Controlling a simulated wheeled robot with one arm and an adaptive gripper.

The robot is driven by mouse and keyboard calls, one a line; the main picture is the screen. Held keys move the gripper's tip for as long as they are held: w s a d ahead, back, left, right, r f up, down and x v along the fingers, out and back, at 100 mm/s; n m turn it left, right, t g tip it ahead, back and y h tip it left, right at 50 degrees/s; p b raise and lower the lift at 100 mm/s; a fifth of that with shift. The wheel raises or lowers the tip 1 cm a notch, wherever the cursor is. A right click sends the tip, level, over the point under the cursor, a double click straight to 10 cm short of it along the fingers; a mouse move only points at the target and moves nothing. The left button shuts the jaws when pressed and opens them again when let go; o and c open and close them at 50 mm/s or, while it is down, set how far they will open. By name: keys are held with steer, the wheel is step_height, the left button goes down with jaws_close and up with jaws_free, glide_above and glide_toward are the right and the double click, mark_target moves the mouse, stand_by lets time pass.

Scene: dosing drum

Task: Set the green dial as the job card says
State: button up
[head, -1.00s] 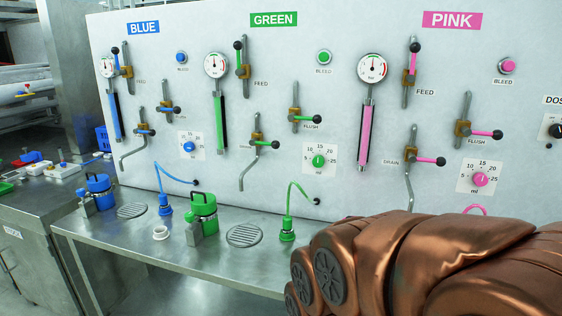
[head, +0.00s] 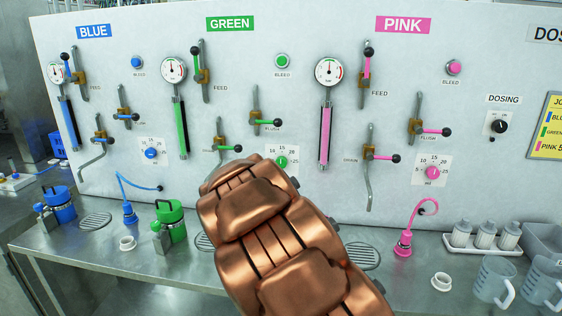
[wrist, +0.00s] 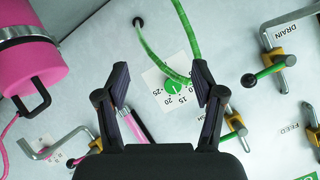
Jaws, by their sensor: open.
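The green dial (head: 281,162) is on a white scale plate marked in ml on the panel, under the green flush valve. My copper arm hides its lower part in the head view. In the wrist view the green dial (wrist: 172,84) appears turned over, with a green hose crossing its plate. My gripper (wrist: 163,84) is open and empty, its two dark fingertips on either side of the dial in the picture; I cannot tell the gap to the panel. The job card (head: 547,130) is yellow and cut off at the right edge; its green value is out of view.
The green flush valve (head: 265,122) is just above the dial. The pink drain valve (head: 382,157) is to its right. A green canister (head: 171,222) stands on the steel bench. In the wrist view a pink canister (wrist: 28,60) is at upper left and the green hose (wrist: 150,48) is near the fingers.

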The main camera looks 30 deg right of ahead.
mark_target(281, 164)
steer(key=shift+w+d+r+m+t+h+p, duration=0.5)
steer(key=shift+w+d+r+m+h+p, duration=0.35)
steer(key=shift+w+d, duration=1.35)
steer(key=shift+w+d+r+m+t+h+p, duration=0.55)
steer(key=shift+w+d+h+p, duration=0.4)
steer(key=shift+w+d, duration=1.25)
steer(key=shift+w+d+r+m+t+h+p, duration=0.45)
steer(key=shift+w+d+r+m+h+p, duration=0.35)
steer(key=shift+w+d, duration=1.35)
steer(key=shift+s+d+f, duration=0.15)
steer(key=shift+s+d, duration=0.1)
steer(key=shift+c, duration=0.2)
steer(key=c, duration=1.1)
